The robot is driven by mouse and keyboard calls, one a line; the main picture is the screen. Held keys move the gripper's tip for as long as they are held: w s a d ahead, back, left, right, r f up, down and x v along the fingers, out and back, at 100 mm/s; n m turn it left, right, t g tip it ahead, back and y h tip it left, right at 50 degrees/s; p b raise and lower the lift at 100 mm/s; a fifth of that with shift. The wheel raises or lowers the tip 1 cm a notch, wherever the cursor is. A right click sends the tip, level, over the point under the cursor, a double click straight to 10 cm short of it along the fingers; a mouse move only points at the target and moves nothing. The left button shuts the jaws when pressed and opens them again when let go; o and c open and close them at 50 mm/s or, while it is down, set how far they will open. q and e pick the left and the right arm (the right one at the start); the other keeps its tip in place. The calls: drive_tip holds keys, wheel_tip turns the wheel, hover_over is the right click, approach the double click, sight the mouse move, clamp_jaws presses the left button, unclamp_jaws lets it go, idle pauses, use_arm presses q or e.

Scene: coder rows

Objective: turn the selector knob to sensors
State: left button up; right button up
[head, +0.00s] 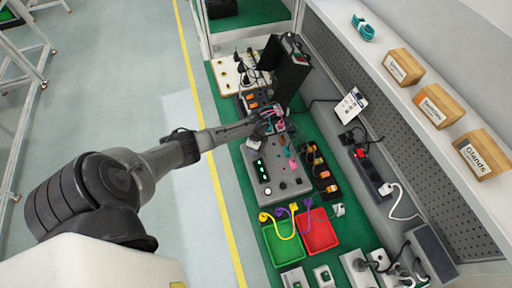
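A grey control box (256,183) stands on the green bench mat, with a dark display showing green lights (262,169). Small dark round knobs (283,186) sit on its near part, and pink and coloured parts (293,164) sit along its right side. I cannot tell which part is the selector knob, and no sensors label is readable. My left gripper (268,124) is over the far end of the box, close to pink and teal parts there. Its fingers are too small and crowded to show whether they are open, or whether they touch anything. My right gripper is out of view.
A green tray (283,247) and a red tray (318,234) with coloured cables lie nearer than the box. A black upright unit (289,75) stands beyond the gripper. A dark strip with orange parts (321,173) lies right of the box. Wooden bins (402,68) line the shelf.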

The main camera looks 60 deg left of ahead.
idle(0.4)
use_arm(q)
drive_tip(key=o, duration=0.9)
drive_tip(key=shift+r, duration=0.55)
drive_tip(key=shift+w+a+r+p, duration=0.15)
drive_tip(key=shift+r+p, duration=0.2)
drive_tip(key=shift+r, duration=2.85)
drive_tip(key=shift+w+a+r+p, duration=0.15)
drive_tip(key=shift+r+p, duration=0.15)
drive_tip(key=shift+r, duration=2.85)
drive_tip(key=shift+d, duration=0.1)
